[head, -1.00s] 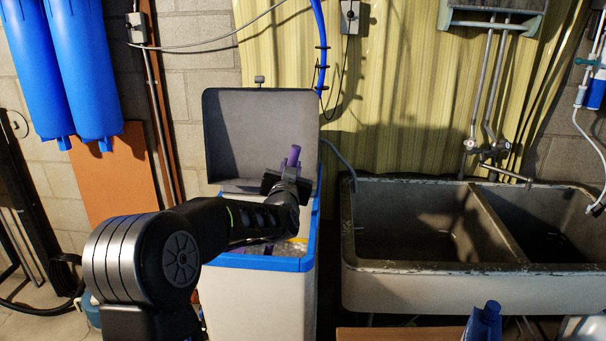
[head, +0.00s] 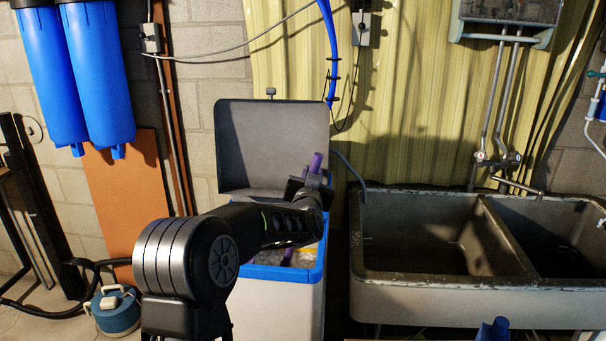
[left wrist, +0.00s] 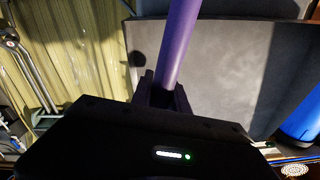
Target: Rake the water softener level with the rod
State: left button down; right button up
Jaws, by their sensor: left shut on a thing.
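The water softener (head: 275,309) is a white bin with a blue rim and its grey lid (head: 270,145) stands open behind it. Pale contents (head: 303,258) show in a small part of the opening; my left arm hides most of them. My left gripper (head: 312,180) is over the right side of the opening and shut on the purple rod (head: 316,163). The rod's top sticks up above the fingers. A purple length also shows below my arm, inside the bin. In the left wrist view the rod (left wrist: 177,45) rises from between the fingers (left wrist: 163,92). My right gripper is not in view.
A double stone sink (head: 440,285) stands to the right of the softener. Blue filter housings (head: 98,75) hang on the left wall. A blue and white jug (head: 115,310) is on the floor at left.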

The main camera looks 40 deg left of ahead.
pick_arm(q)
jog(key=shift+w+d, duration=0.25)
jog(key=shift+w, duration=0.3)
jog(key=shift+s+d, duration=0.1)
jog(key=v, duration=0.6)
jog(key=shift+s+b, duration=0.3)
jog(key=shift+s, duration=0.05)
jog(key=shift+d, duration=0.1)
